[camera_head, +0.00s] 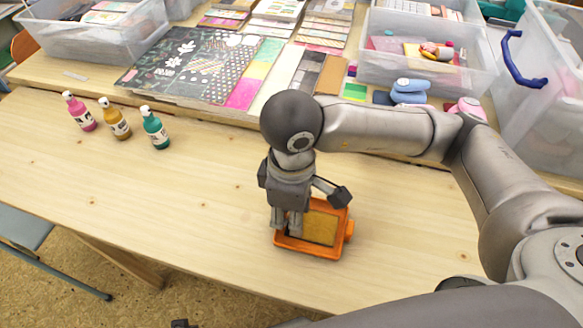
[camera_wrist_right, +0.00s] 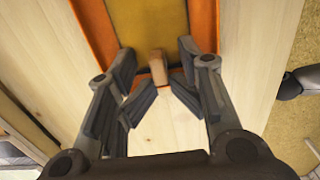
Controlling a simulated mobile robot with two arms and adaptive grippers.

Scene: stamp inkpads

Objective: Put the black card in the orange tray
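The orange tray (camera_head: 310,252) sits near the table's front edge, with an ochre floor. Its orange rim also shows in the wrist view (camera_wrist_right: 204,25). My right gripper (camera_head: 308,205) is over the tray's left and back part and hides some of it. In the wrist view its fingers (camera_wrist_right: 158,72) are spread apart. A small tan block-like piece (camera_wrist_right: 157,68) shows between them at the tray's near rim; contact is unclear. I cannot surely pick out a black card. A dark tip at the bottom edge (camera_head: 180,323) may be my left gripper; its state is unclear.
Three small bottles, pink (camera_head: 79,111), ochre (camera_head: 115,119) and teal (camera_head: 155,128), stand at left. Patterned papers (camera_head: 205,68) and clear bins (camera_head: 430,70) fill the back. A blue stapler-like item (camera_head: 409,91) lies before one bin. The table's left-middle is clear.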

